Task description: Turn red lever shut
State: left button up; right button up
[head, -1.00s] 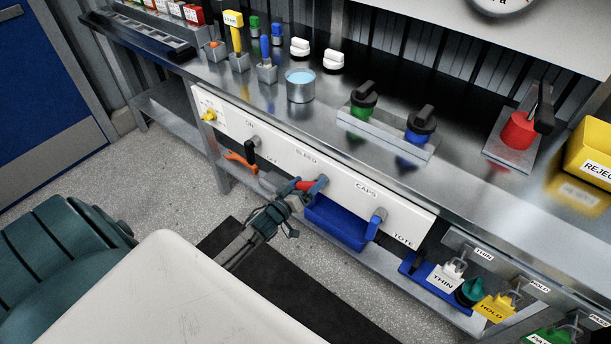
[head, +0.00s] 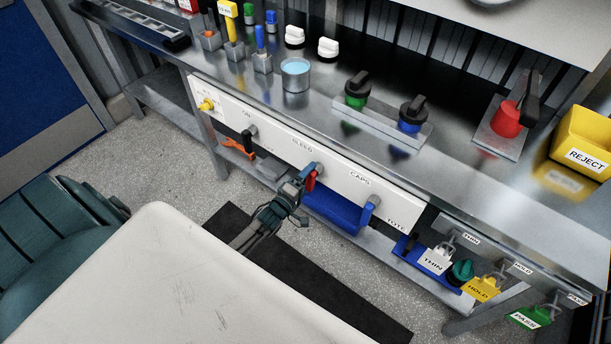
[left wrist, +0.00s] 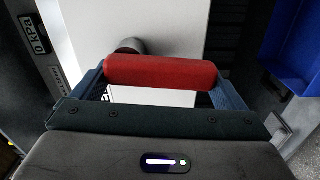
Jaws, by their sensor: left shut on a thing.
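The red lever (head: 311,179) is on the white front panel (head: 278,150), below the BLEED label. It hangs downward from its grey pivot, slightly tilted in the head view. My left gripper (head: 302,185) is shut on it. In the left wrist view the red lever (left wrist: 160,72) lies across the space between the two fingers of the left gripper (left wrist: 160,84), with its pivot just behind it. The fingers hide part of the lever in the head view. My right gripper is not in view.
A blue bin (head: 337,211) sits below the panel. Hanging tags, including a yellow HOLD tag (head: 482,289), are at lower right.

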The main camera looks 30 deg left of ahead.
pick_arm(q)
jog(key=shift+d+n, duration=0.2)
jog(key=shift+n, duration=0.3)
jog(key=o, duration=1)
jog(key=shift+w+d+f, duration=0.1)
jog(key=shift+o, duration=0.2)
jog(key=s+b, duration=0.1)
jog(key=s, duration=0.9)
jog(key=shift+s+a+b, duration=0.35)
jog(key=shift+a+b, duration=0.05)
jog(key=shift+f, duration=0.1)
